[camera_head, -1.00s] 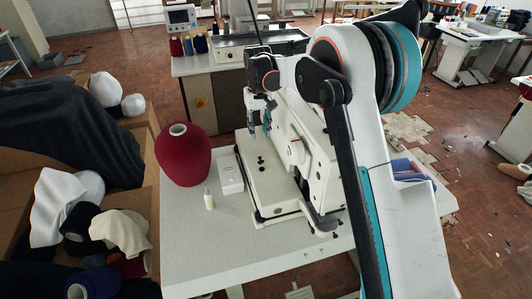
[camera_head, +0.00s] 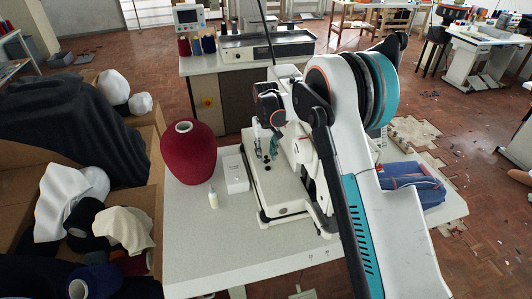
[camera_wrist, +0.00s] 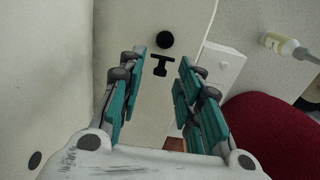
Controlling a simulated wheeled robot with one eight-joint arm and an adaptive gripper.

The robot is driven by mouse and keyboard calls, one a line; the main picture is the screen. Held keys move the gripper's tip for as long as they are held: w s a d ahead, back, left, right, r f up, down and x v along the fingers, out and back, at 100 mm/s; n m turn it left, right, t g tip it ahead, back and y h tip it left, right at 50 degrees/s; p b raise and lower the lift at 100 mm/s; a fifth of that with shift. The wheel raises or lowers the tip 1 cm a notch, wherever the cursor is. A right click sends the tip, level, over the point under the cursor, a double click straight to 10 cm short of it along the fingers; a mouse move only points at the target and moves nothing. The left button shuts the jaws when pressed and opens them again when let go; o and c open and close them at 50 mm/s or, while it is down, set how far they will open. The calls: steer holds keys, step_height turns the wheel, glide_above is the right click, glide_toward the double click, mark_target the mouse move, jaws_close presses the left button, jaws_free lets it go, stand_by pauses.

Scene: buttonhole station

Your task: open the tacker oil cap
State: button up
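The white tacker (camera_head: 285,192) stands on the table, partly hidden behind my arm in the head view. In the wrist view its pale top surface carries a round black cap (camera_wrist: 165,40) and, just below it in the picture, a small black T-shaped part (camera_wrist: 160,65). I cannot tell for certain which is the oil cap. My gripper (camera_wrist: 162,59) is open and empty, its teal fingers apart on either side of the T-shaped part in that view. Contact is not visible. In the head view my gripper (camera_head: 267,155) points down over the tacker's bed.
A red yarn cone (camera_head: 188,155), a small bottle (camera_head: 212,198) and a white box (camera_head: 236,174) stand left of the tacker. Blue folded cloth (camera_head: 412,190) lies to the right. The table's front (camera_head: 240,250) is clear. Boxes of yarn adjoin on the left.

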steer(key=shift+c, duration=0.2)
jaws_close()
steer(key=shift+w, duration=0.1)
steer(key=shift+w+a+f+g+h+b, duration=0.15)
steer(key=shift+w+g, duration=0.3)
steer(key=shift+g, duration=0.6)
steer(key=shift+w+a+f+g+h+b, duration=0.2)
steer(key=shift+w+g, duration=0.25)
steer(key=shift+g, duration=0.6)
steer(key=shift+d, duration=0.15)
steer(key=shift+o, duration=0.2)
jaws_free()
